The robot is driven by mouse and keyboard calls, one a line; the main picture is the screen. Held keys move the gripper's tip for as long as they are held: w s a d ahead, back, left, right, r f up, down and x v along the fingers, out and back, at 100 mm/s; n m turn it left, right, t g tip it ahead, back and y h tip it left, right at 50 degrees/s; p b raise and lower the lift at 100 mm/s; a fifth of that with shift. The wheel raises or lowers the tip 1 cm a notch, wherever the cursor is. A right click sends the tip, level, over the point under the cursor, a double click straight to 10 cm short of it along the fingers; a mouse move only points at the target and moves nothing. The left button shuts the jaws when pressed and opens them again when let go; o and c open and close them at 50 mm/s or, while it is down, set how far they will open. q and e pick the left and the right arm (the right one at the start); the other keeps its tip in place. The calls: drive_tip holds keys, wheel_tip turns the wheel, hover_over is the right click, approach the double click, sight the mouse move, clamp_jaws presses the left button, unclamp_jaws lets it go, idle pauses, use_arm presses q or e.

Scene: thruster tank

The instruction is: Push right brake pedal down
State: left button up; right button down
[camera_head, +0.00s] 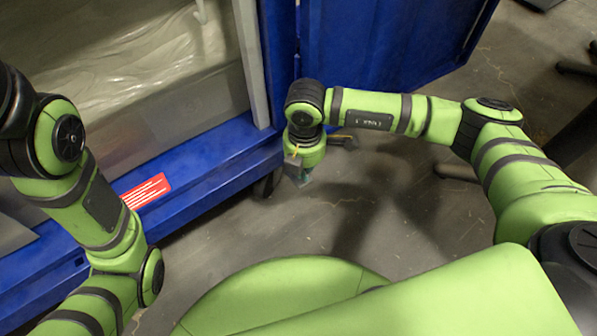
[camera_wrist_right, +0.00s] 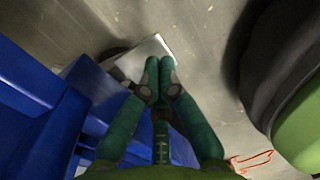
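The right brake pedal shows in the right wrist view as a pale metal plate (camera_wrist_right: 143,57), beside a dark caster wheel at the cabinet's foot. My right gripper (camera_wrist_right: 160,68) points down at the floor with its two green fingers together and nothing visible between them. Its fingertips overlap the plate's lower right edge in this view; I cannot tell whether they touch it. In the head view my right gripper (camera_head: 304,180) hangs low by the cabinet's front right corner, and I cannot make out the pedal clearly there. My left arm is at the left; its gripper is out of frame.
The blue cabinet frame (camera_head: 225,160) with a red label (camera_head: 146,191) stands at the left. A blue door (camera_head: 385,45) is behind my right arm. A dark caster (camera_head: 268,184) sits under the frame. The grey floor (camera_head: 400,210) in front is clear.

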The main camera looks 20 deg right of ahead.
drive_tip(key=shift+f+b, duration=1.1)
drive_tip(key=shift+f, duration=0.95)
